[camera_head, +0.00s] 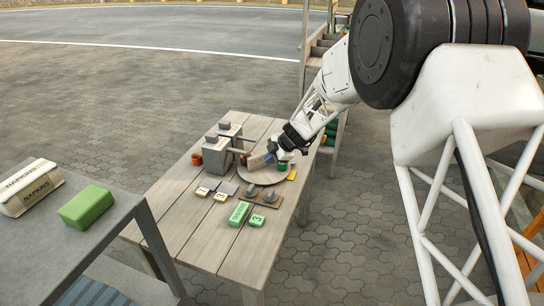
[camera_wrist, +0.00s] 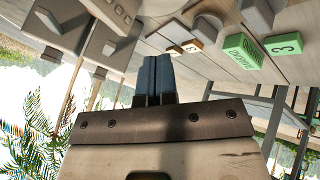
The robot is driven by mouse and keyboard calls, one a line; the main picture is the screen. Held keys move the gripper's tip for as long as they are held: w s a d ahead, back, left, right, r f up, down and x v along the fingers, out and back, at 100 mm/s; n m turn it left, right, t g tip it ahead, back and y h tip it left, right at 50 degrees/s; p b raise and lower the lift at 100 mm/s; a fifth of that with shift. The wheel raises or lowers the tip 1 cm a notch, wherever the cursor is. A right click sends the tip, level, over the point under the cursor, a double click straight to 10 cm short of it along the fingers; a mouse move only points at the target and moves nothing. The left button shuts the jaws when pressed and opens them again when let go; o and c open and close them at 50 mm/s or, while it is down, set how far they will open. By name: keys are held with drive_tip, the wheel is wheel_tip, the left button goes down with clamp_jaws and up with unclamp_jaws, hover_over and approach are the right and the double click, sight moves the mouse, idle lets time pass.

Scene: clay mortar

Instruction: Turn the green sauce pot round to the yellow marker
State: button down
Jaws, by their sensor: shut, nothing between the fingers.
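A round grey turntable (camera_head: 262,177) lies on the wooden table. A small blue-green pot (camera_head: 283,167), which looks like the green sauce pot, is at its right side, partly crowded by my gripper. The yellow marker (camera_head: 292,176) is a small yellow block just right of the turntable's rim, close to that pot. My gripper (camera_head: 269,158) is over the turntable, left of the pot, with its fingers together and empty. In the wrist view the blue fingers (camera_wrist: 155,80) are side by side with nothing between them. The pot cannot be made out in the wrist view.
Small tiles (camera_head: 221,197), a plate with two knobs (camera_head: 261,196) and green blocks (camera_head: 239,213) lie in front. The table's near-left planks are bare. A side table (camera_head: 60,245) holds napkins.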

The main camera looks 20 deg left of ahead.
sight(249, 164)
drive_tip(key=x, duration=0.7)
drive_tip(key=shift+a+f, duration=0.2)
drive_tip(key=shift+f, duration=0.05)
drive_tip(key=shift+w+a+r, duration=0.1)
drive_tip(key=shift+w+a, duration=1.1)
drive_tip(key=shift+a, duration=0.25)
drive_tip(key=shift+a, duration=0.1)
drive_tip(key=shift+w+a+m+t, duration=0.45)
drive_tip(key=shift+a+m+t, duration=0.05)
drive_tip(key=shift+a+m, duration=0.2)
drive_tip(key=shift+s+d, duration=0.2)
drive_tip(key=shift+s, duration=0.05)
drive_tip(key=shift+s+d, duration=1.1)
drive_tip(key=shift+s, duration=0.25)
drive_tip(key=v, duration=1)
drive_tip(key=shift+s, duration=0.25)
